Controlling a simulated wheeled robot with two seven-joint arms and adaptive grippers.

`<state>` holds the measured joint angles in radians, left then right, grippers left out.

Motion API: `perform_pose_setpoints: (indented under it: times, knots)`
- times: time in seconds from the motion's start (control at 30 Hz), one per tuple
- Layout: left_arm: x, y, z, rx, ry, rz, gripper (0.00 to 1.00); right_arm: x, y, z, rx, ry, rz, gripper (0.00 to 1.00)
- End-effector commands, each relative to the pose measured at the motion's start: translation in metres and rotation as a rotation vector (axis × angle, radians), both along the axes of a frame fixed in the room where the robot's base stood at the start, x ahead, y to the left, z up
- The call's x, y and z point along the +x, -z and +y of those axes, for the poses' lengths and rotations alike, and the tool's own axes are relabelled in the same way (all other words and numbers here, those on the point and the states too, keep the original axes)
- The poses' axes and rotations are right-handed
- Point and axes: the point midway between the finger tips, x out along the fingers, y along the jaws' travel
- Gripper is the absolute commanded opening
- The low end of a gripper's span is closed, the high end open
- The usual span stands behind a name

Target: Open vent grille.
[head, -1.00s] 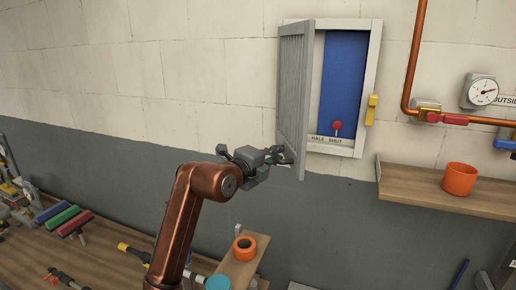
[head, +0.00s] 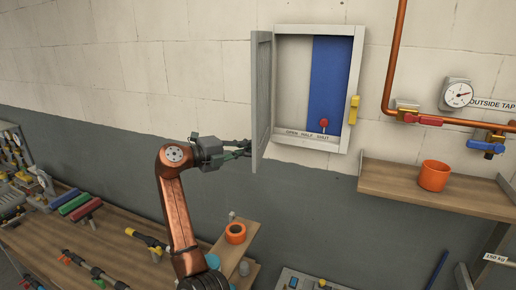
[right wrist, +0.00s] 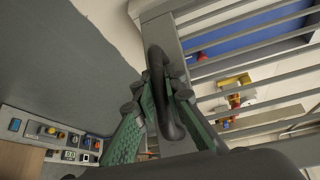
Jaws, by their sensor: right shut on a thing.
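The vent grille (head: 262,100) is a grey slatted door hinged at the left side of a pale wall frame (head: 365,60). It stands swung out from the frame, seen nearly edge-on in the head view. The frame holds a blue panel (head: 334,75), a red knob (head: 324,124) and a label strip reading open, half, shut. My right gripper (head: 248,150) is at the door's lower free edge. In the right wrist view, its green fingers (right wrist: 165,100) are shut on the grille's dark looped handle (right wrist: 158,60). My left gripper is not in view.
A yellow latch (head: 352,110) is on the frame's right side. A wooden shelf with an orange cup (head: 434,175) and copper pipe (head: 395,50) are to the right. Below is a workbench (head: 120,240) with tools. The wall left of the door is clear.

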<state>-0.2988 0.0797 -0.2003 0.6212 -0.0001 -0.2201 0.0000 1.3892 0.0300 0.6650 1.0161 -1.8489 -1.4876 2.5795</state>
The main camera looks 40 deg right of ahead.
Motion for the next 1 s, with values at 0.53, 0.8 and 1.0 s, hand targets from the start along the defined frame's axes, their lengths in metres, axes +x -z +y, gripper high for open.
perform_pose_setpoints:
  times: [0.53, 0.8, 1.0]
  knots:
    - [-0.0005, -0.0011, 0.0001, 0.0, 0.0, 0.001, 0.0, -0.0013, -0.0045, 0.0011, -0.007, 0.017, -0.005, 0.13]
    - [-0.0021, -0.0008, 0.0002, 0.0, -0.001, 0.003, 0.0, 0.0005, -0.0015, 0.0018, -0.003, 0.013, -0.002, 0.28]
    - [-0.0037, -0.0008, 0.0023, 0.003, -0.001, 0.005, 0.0, 0.0005, -0.0005, 0.0013, -0.002, 0.013, 0.0, 0.28]
